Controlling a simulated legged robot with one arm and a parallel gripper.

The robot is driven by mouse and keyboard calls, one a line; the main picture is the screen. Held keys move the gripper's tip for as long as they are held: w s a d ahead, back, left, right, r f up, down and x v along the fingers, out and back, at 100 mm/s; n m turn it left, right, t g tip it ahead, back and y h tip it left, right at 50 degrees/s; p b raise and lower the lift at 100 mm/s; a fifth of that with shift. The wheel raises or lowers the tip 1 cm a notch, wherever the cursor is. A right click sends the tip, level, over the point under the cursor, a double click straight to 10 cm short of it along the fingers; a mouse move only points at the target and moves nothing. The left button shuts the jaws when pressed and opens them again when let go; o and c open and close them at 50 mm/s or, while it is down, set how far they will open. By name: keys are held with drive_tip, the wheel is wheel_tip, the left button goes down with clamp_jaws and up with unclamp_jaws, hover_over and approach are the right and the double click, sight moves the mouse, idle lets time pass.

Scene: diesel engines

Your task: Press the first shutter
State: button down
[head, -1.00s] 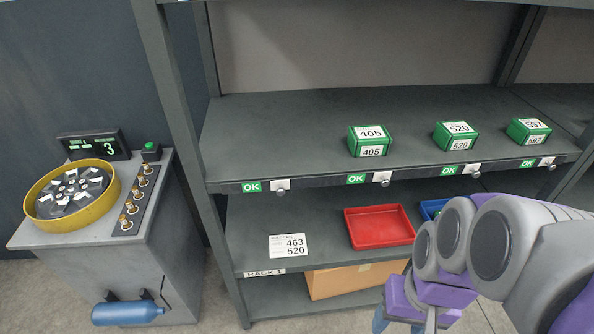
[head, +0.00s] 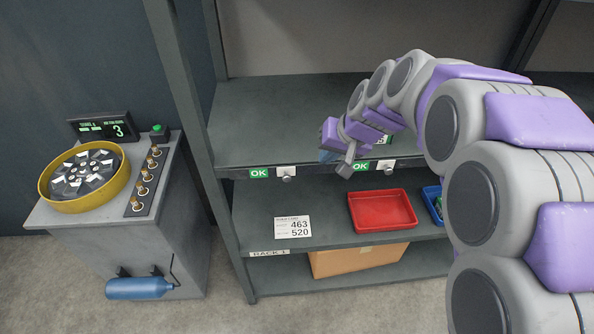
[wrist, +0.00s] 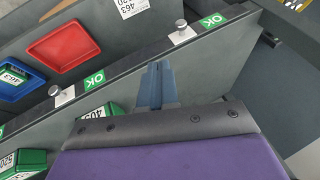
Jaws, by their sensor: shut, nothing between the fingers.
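Nothing is labelled as a shutter. Small round knobs on white plates line the upper shelf's front edge beside green OK labels. The leftmost knob (head: 288,171) sits right of the first OK label (head: 259,173); it also shows in the wrist view (wrist: 181,27). A second knob (head: 388,168) is further right, also in the wrist view (wrist: 60,95). My gripper (head: 327,155) is over the shelf's front part, between these knobs and apart from the leftmost one. Its blue fingers (wrist: 156,84) are together and empty, pointing toward the shelf edge in the wrist view.
A green 405 box (wrist: 113,110) stands on the upper shelf near my gripper, mostly hidden by my arm in the head view. Below are a red tray (head: 381,210) and a blue tray (head: 431,205). A machine with a yellow-rimmed dial (head: 85,177) and brass knobs stands left.

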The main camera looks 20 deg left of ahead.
drive_tip(key=shift+w+a+f, duration=0.1)
idle(0.3)
drive_tip(key=b, duration=0.2)
approach(287, 175)
wheel_tip(287, 175, down, 5)
drive_tip(key=w+d, duration=0.3)
drive_tip(key=a, duration=0.1)
drive_tip(key=a+f, duration=0.1)
drive_tip(key=a+b, duration=0.1)
drive_tip(key=a, duration=0.1)
drive_tip(key=shift+s+f, duration=0.4)
drive_tip(key=s+a, duration=0.1)
drive_tip(key=a, duration=0.1)
drive_tip(key=s+a+p, duration=0.1)
drive_tip(key=a, duration=0.2)
drive_tip(key=a+p, duration=0.1)
drive_tip(key=a, duration=0.1)
drive_tip(key=shift+s+a, duration=0.3)
drive_tip(key=shift+s, duration=0.1)
drive_tip(key=shift+d, duration=0.1)
